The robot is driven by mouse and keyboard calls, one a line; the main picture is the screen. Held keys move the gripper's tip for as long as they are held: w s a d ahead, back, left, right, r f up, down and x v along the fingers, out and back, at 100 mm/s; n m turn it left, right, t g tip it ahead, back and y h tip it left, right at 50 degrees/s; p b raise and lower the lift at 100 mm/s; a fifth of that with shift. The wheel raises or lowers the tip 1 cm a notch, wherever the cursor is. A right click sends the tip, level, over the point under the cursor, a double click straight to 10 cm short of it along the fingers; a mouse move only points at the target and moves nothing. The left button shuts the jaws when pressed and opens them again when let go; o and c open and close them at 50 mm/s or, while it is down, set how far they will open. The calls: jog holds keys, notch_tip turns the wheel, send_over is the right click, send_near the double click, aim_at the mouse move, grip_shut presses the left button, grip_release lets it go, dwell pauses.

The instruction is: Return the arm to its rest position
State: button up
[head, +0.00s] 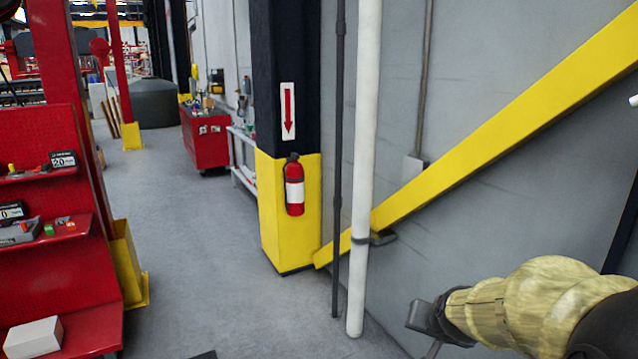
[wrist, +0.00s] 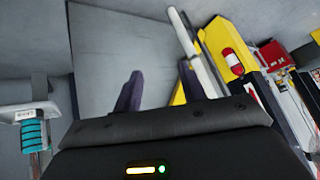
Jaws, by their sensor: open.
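My gripper (head: 424,322) is at the lower right of the head view, at the end of my arm in its tan sleeve. It is held in front of the grey wall, and part of it is cut off by the bottom edge. In the wrist view my gripper (wrist: 159,85) shows two dark fingers standing apart with nothing between them. The valve actuator cannot be made out in either view.
A white pipe (head: 366,170) and a yellow diagonal beam (head: 500,130) stand near my arm. A fire extinguisher (head: 294,185) hangs on the yellow-based column. A red shelf rack (head: 50,240) is at the left. The grey floor (head: 200,240) between them is clear.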

jog(key=s+a+f+n+g, duration=0.4)
jog(key=s+f, duration=0.5)
jog(key=s, duration=0.4)
jog(key=shift+s+a+f+n+g+y, duration=0.2)
jog(key=shift+a+f+n+g+y, duration=0.15)
jog(key=shift+a+g, duration=0.55)
jog(key=shift+a, duration=0.2)
jog(key=shift+c, duration=0.5)
jog(key=shift+w, duration=0.1)
